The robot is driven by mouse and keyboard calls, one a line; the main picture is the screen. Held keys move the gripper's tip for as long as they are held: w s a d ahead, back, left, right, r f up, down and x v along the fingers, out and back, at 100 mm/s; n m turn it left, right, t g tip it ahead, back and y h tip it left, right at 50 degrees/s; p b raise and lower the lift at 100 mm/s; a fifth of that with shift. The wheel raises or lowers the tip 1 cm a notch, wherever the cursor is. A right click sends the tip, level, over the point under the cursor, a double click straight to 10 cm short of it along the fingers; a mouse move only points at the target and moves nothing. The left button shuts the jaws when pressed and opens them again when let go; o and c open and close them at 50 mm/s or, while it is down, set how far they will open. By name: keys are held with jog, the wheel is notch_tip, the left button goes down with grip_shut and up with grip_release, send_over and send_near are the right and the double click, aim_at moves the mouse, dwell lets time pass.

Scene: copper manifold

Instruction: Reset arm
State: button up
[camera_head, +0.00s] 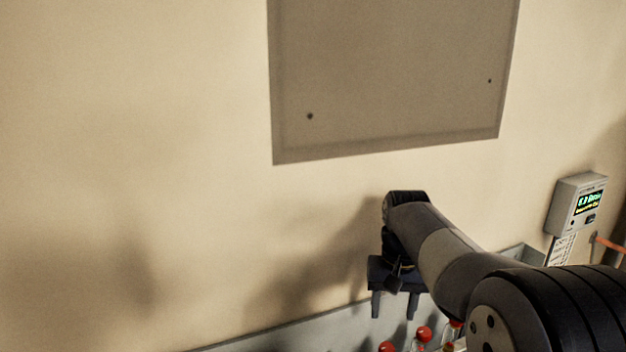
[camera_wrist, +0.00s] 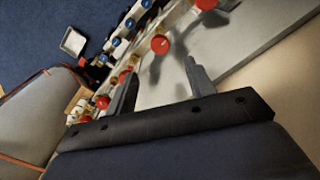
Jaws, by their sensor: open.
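My gripper (camera_head: 393,305) hangs fingers-down at the end of my arm, in front of the beige wall in the head view. In the wrist view my gripper (camera_wrist: 160,82) shows two fingers spread well apart with nothing between them. Beyond the fingers is a manifold with red knobs (camera_wrist: 160,44) and blue knobs (camera_wrist: 129,23) in rows. In the head view a few red knobs (camera_head: 424,333) show at the bottom edge, below and right of the fingers. The rest of the manifold is cut off or hidden by my arm there.
A grey panel (camera_head: 390,75) is on the wall above my arm. A small box with a lit display (camera_head: 579,203) is mounted at the right. A grey ledge or backing board (camera_head: 300,333) runs along the bottom. The wall area at the left is clear. A blue floor (camera_wrist: 40,35) shows in the wrist view.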

aim_at(387, 347)
notch_tip(387, 347, down, 10)
jog(key=shift+f+p, duration=0.15)
jog(key=shift+p, duration=0.35)
jog(key=shift+m, duration=0.4)
jog(key=m, duration=0.4)
jog(key=shift+m+b, duration=0.3)
jog(key=shift+m, duration=0.1)
jog(key=m, duration=0.5)
jog(key=shift+m+b, duration=0.3)
jog(key=shift+r+m, duration=0.3)
jog(key=shift+m, duration=0.1)
notch_tip(387, 347, up, 11)
jog(key=shift+f+b, duration=0.2)
jog(key=shift+b, duration=0.1)
jog(key=shift+s, duration=0.1)
